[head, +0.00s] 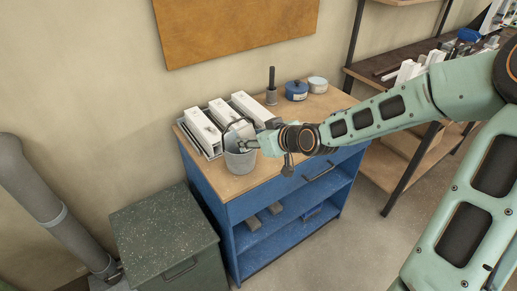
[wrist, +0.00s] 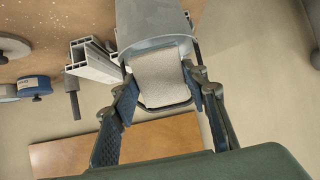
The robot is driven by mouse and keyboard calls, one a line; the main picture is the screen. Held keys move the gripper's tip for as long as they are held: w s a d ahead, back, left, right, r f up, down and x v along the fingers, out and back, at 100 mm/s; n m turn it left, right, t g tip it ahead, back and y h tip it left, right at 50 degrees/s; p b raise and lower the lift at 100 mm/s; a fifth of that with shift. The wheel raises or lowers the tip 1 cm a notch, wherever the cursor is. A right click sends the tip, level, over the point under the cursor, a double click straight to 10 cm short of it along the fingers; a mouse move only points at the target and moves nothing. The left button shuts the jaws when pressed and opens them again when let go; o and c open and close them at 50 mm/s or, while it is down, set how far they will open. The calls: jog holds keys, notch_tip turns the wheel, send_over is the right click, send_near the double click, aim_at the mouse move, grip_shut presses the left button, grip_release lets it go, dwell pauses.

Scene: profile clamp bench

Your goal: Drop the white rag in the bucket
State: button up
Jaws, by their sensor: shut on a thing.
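The grey bucket (head: 240,162) stands on the wooden top of the blue bench, near its front left. In the wrist view the bucket (wrist: 153,22) lies straight ahead of the fingers, with a dark handle loop showing beyond the rag. My gripper (head: 262,143) is at the bucket's right rim in the head view. In the wrist view my gripper (wrist: 163,82) is shut on the white rag (wrist: 160,78), a cream, flat-looking piece between the fingertips. The rag overlaps the bucket's rim in that view; its height above the rim is unclear. I cannot make out the rag in the head view.
White profiles (head: 202,130) lie in a tray behind the bucket. A dark upright tool (head: 271,85), a blue tin (head: 296,90) and a pale tin (head: 317,84) stand at the back. A dark green cabinet (head: 160,232) is at left, a shelf (head: 405,53) at right.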

jog(key=shift+w+a+f+b, duration=0.3)
jog(key=shift+w+a+b, duration=0.25)
jog(key=shift+w+b, duration=0.05)
jog(key=shift+w+a+f+b, duration=0.25)
jog(key=shift+w+a+b, duration=0.25)
jog(key=shift+w+b, duration=0.1)
jog(key=shift+w+f+b, duration=0.1)
jog(key=shift+f+b, duration=0.5)
jog(key=shift+f, duration=0.25)
jog(key=o, duration=1.2)
jog(key=shift+v, duration=6)
